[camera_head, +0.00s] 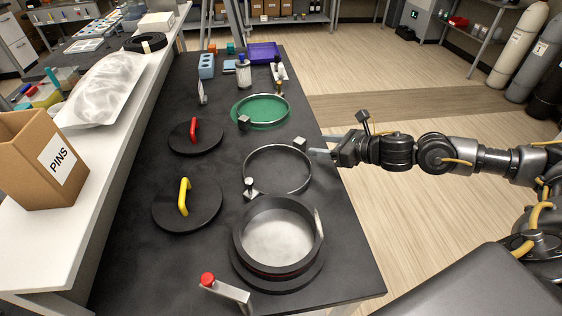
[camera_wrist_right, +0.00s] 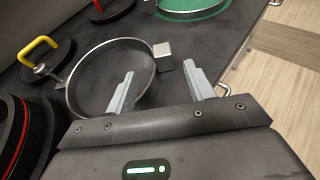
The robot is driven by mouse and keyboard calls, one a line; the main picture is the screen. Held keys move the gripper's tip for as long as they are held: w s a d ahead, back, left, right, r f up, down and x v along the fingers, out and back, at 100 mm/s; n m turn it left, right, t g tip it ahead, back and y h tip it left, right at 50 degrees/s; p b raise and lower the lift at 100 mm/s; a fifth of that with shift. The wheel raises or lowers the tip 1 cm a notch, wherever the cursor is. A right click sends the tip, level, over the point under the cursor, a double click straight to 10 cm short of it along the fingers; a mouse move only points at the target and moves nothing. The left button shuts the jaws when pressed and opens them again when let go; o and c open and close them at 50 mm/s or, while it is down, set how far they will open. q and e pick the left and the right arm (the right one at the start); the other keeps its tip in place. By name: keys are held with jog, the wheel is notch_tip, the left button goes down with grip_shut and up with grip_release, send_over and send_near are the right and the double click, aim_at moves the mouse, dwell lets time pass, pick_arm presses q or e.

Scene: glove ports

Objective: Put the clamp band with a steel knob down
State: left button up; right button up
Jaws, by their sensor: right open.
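The clamp band with a steel knob (camera_head: 262,149) is a thin metal ring lying on the black bench, in the middle. Its steel knob (camera_head: 249,184) is at the near left and its grey block (camera_head: 300,143) at the far right. My right gripper (camera_head: 325,145) is open at the bench's right edge, beside the block. In the right wrist view the band (camera_wrist_right: 106,43) lies ahead, and its block (camera_wrist_right: 163,57) shows between and just beyond the open fingertips (camera_wrist_right: 159,69). No finger visibly holds it. My left gripper is not in view.
A round port ring (camera_head: 238,252) stands just nearer. Port covers with a yellow handle (camera_head: 183,197) and a red handle (camera_head: 194,130) lie left. Another band around a green disc (camera_head: 260,111) lies farther back. A red-topped bracket (camera_head: 226,290) stands at the front.

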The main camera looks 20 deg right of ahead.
aim_at(302, 141)
jog(key=shift+x, duration=0.95)
jog(key=shift+w+a+r+p, duration=0.15)
jog(key=shift+w+p, duration=0.15)
jog(key=shift+p, duration=0.2)
jog(key=p+x, duration=0.1)
jog(key=x, duration=0.2)
jog(key=shift+w+p, duration=0.35)
jog(key=shift+w, duration=0.1)
jog(key=shift+w+a+f, duration=0.2)
jog(key=shift+w+f, duration=0.1)
jog(key=shift+f, duration=0.15)
jog(key=shift+s, duration=0.1)
grip_shut()
